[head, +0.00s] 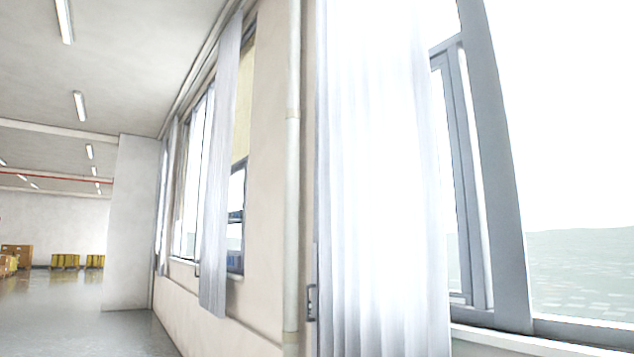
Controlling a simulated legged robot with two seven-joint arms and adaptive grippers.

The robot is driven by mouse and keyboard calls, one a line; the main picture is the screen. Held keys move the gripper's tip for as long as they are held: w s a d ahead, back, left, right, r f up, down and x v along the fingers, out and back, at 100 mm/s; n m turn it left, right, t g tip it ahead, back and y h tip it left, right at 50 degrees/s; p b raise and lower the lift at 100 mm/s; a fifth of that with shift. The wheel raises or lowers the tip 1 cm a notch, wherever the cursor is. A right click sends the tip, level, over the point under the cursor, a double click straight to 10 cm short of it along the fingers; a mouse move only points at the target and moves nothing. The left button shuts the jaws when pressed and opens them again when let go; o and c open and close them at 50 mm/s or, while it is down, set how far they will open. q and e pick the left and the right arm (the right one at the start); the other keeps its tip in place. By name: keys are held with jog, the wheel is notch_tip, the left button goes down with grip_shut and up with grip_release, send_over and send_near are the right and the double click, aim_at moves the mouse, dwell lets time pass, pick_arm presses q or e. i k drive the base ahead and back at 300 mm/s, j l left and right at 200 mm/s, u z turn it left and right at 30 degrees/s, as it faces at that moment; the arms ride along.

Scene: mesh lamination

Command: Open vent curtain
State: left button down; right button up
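A white pleated curtain (380,180) hangs close in front of me, over the left part of a large grey-framed window (495,170). Light shines through its upper part. To its right the window is uncovered. A small dark handle or bracket (311,302) shows at the curtain's lower left edge. A second curtain (220,180) hangs farther along the same wall, beside another window (237,205). Neither of my grippers is in the head view.
A vertical pipe (292,180) runs up the beige wall (266,190) between the windows. A white pillar (135,222) juts out farther back. The grey floor (75,325) at left is clear. Yellow crates and boxes (66,261) stand far off.

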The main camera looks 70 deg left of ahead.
aim_at(211, 292)
jog(key=j+u, duration=0.2)
jog(key=u, duration=1.3)
jog(key=i+j+u, duration=0.2)
jog(key=j+u, duration=0.2)
jog(key=j, duration=0.2)
jog(key=i+j+u, duration=0.3)
jog(key=j+u, duration=0.15)
jog(key=i+j+u, duration=0.4)
jog(key=j, duration=0.15)
jog(key=i+j+u, duration=0.75)
jog(key=i, duration=0.6)
jog(key=i+u, duration=0.35)
jog(key=i, duration=0.6)
